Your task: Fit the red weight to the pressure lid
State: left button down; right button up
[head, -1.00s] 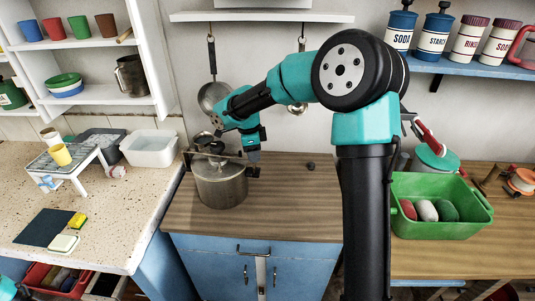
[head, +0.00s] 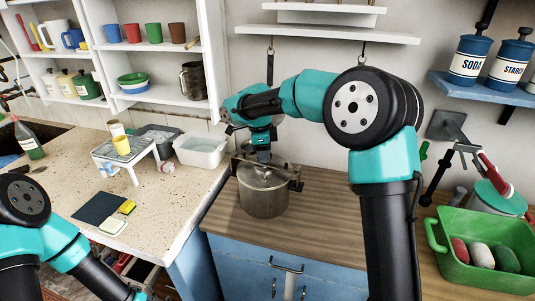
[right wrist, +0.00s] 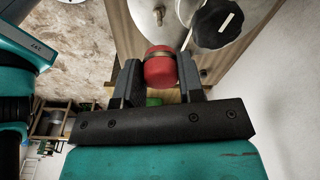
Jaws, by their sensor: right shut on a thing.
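The red weight (right wrist: 160,68) is held between the two dark fingers of my right gripper (right wrist: 160,82) in the right wrist view. The grey pressure lid (right wrist: 186,30) shows beyond it, with a black knob (right wrist: 217,22) and a small metal post (right wrist: 158,14) on top. In the head view my right gripper (head: 263,157) is just above the lid (head: 258,179), which sits on the steel pot (head: 264,200). The weight cannot be made out in the head view. My left arm shows at the lower left, but its gripper is out of view.
The pot stands on a wooden worktop (head: 325,232), clear to its right. A green crate (head: 440,238) with several stones is at the right. A white basin (head: 203,152) and small table (head: 121,155) stand on the left counter. A shelf (head: 345,34) hangs above.

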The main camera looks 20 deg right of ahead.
jog(key=shift+f, duration=1.9)
jog(key=shift+f, duration=1.9)
dwell(1.5)
jog(key=o, duration=1)
jog(key=shift+r, duration=0.15)
jog(key=shift+r, duration=3.4)
